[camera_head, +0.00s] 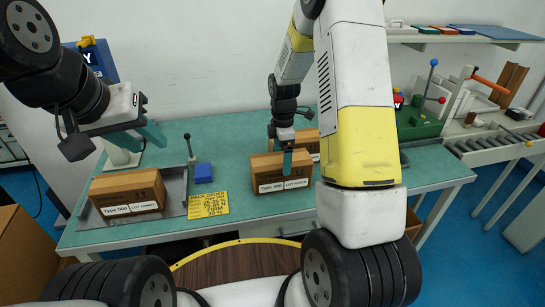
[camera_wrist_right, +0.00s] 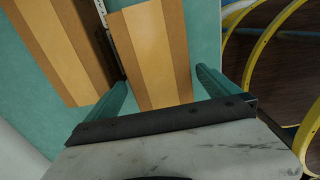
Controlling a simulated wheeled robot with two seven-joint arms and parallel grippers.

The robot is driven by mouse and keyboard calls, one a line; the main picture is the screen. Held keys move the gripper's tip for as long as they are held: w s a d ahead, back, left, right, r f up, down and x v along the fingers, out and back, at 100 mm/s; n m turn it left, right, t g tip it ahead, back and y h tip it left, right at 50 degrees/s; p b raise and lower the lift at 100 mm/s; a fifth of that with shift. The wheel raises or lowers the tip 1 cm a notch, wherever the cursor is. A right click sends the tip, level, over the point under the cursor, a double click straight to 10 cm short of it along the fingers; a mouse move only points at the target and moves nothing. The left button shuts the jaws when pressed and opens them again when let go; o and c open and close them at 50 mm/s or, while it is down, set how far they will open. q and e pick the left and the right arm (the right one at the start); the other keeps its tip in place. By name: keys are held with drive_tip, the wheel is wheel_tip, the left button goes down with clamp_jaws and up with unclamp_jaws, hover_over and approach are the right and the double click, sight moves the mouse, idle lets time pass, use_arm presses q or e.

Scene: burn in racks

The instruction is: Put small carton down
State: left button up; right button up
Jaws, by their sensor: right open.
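A small brown carton (camera_head: 276,181) with a white "Type" label stands on the green table, in front of a second carton (camera_head: 311,140). My right gripper (camera_head: 290,160) is right above the front carton. In the right wrist view, the open teal fingers (camera_wrist_right: 160,92) are on either side of a carton (camera_wrist_right: 152,50), with the other carton (camera_wrist_right: 62,45) beside it. I cannot tell whether the fingers touch it. A third carton (camera_head: 127,195) stands in the grey tray at the left. My left gripper (camera_head: 145,138) hangs above and behind it, apart from it; its opening is unclear.
A yellow label card (camera_head: 208,205) lies near the table's front edge, with a blue block (camera_head: 203,172) and a lever (camera_head: 189,147) behind it. A green fixture (camera_head: 416,122) and a roller conveyor (camera_head: 490,143) stand at the right.

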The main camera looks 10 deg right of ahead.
wheel_tip(320, 180, down, 6)
drive_tip(key=shift+a+r, duration=0.15)
drive_tip(key=shift+r, duration=0.1)
drive_tip(key=c, duration=2)
drive_tip(key=shift+r, duration=0.1)
